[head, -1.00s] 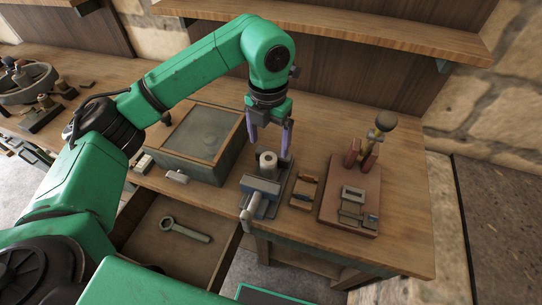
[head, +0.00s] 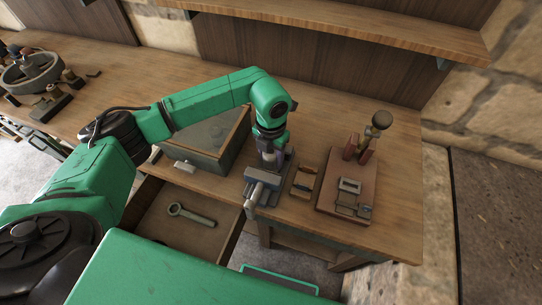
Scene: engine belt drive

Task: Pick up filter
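The filter, a small pale cylinder (head: 268,157), stands at the grey vise (head: 264,190) near the bench's front edge. Only a little of it shows below my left gripper (head: 271,160). That gripper points straight down over the filter, with its fingers low around it. The fingers are small and partly hidden by the wrist, so I cannot tell whether they touch the filter or have closed on it. My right gripper is out of view.
A reddish board (head: 331,206) with a metal fixture and a knobbed post stands to the right. A small wooden block (head: 304,182) lies between it and the vise. The open drawer (head: 152,218) holds a wrench (head: 190,214).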

